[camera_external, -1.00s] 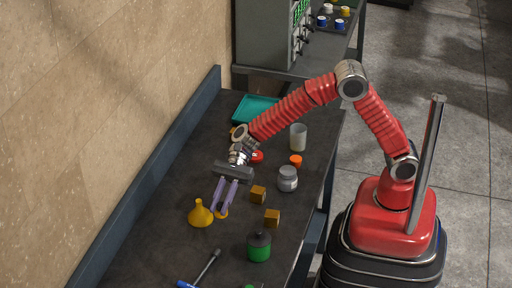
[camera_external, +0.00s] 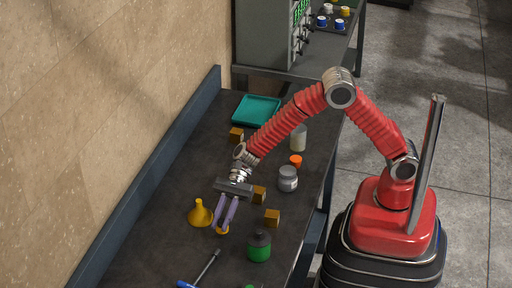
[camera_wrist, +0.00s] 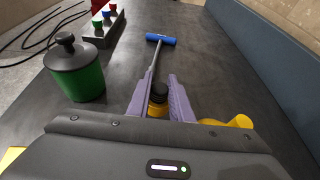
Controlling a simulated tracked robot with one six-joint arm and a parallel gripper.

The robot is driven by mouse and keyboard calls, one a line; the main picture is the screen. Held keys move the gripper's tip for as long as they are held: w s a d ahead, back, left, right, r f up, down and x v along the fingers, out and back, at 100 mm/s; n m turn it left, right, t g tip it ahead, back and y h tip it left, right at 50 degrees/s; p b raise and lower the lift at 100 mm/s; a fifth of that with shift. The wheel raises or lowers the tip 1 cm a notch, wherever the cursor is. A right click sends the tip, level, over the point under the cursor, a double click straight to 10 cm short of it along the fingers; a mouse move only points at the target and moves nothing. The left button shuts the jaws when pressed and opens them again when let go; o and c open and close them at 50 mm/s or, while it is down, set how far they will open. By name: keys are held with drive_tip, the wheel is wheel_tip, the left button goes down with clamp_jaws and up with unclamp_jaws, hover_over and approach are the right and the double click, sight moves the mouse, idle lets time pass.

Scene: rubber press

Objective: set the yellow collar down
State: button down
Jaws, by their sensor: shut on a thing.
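My gripper (camera_external: 223,226) points down over the dark bench, with its two purple fingers shut on the yellow collar (camera_external: 222,231). In the wrist view my gripper (camera_wrist: 160,98) has the collar (camera_wrist: 155,110) low between the fingertips, partly hidden by them. A dark round part shows at the collar's top or just behind it; I cannot tell which. The collar is at or close to the bench surface; I cannot tell whether it touches.
A yellow funnel (camera_external: 200,214) stands close left of my gripper. Brown cubes (camera_external: 272,217) (camera_external: 259,194) and a green bottle (camera_external: 259,248) stand to the right. A blue-handled tool (camera_external: 203,268) lies in front. A grey jar (camera_external: 288,179) and teal tray (camera_external: 257,110) are farther back.

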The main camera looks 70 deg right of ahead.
drive_tip(key=shift+f, duration=1.25)
drive_tip(key=shift+f, duration=0.1)
drive_tip(key=c, duration=1.6)
unclamp_jaws()
drive_tip(key=shift+d+r, duration=0.4)
drive_tip(key=shift+d, duration=0.2)
drive_tip(key=v, duration=1)
drive_tip(key=shift+d+r, duration=0.1)
drive_tip(key=shift+d, duration=0.2)
drive_tip(key=shift+s+r, duration=0.1)
